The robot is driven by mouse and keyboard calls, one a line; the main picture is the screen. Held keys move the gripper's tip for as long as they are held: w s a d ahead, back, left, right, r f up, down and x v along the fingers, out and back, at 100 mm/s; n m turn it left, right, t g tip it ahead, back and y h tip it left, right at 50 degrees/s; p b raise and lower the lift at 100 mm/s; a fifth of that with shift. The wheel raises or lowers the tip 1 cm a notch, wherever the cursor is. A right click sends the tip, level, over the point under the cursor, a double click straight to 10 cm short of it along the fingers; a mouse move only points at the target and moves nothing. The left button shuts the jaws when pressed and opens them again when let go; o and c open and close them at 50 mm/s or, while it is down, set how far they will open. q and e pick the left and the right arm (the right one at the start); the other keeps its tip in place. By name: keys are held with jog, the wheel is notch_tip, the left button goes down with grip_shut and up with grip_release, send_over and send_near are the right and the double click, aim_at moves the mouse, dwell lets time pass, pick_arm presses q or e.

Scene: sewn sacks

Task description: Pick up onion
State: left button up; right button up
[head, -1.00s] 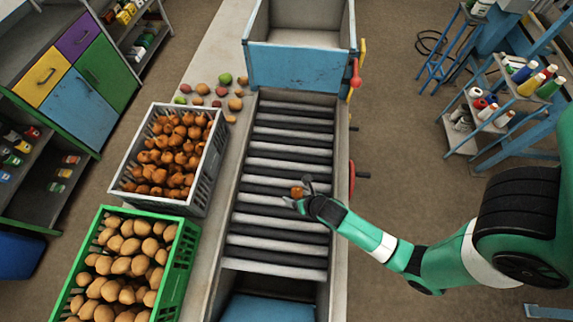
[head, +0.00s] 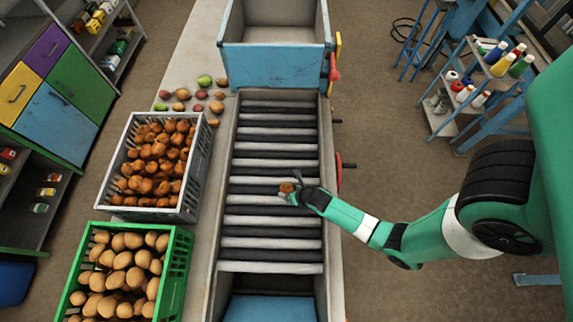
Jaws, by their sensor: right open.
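One small orange-brown onion (head: 287,187) is by itself on the roller conveyor (head: 270,228). My right gripper (head: 289,187) reaches in from the right, over the rollers. Its jaws are open, with the fingers around or just beside the onion; I cannot tell whether they touch it. More onions (head: 155,160) fill a grey crate to the left of the conveyor. My left gripper is not in view.
A green crate (head: 183,265) of potatoes stands in front of the grey crate (head: 192,190). Loose mixed vegetables (head: 201,95) lie on the bench behind them. A blue metal bin (head: 275,66) closes the conveyor's far end. Most rollers are clear.

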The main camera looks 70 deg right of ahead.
aim_at(288, 189)
jog(key=b+x, duration=0.1)
jog(key=x, duration=0.3)
jog(key=shift+d, duration=0.15)
jog(key=shift+r, duration=0.1)
jog(key=c, duration=1.2)
jog(key=shift+o, duration=0.2)
jog(key=shift+r, duration=0.1)
jog(key=shift+r, duration=0.35)
notch_tip(288, 189, up, 3)
jog(key=shift+f+p, duration=0.1)
jog(key=shift+p, duration=0.8)
jog(key=s+a+r+p, duration=0.4)
jog(key=s+a+r, duration=0.3)
jog(key=s+r, duration=0.2)
jog(key=s, duration=0.2)
jog(key=shift+s+a+r, duration=0.15)
jog(key=shift+s+a, duration=0.15)
jog(key=shift+s, duration=0.1)
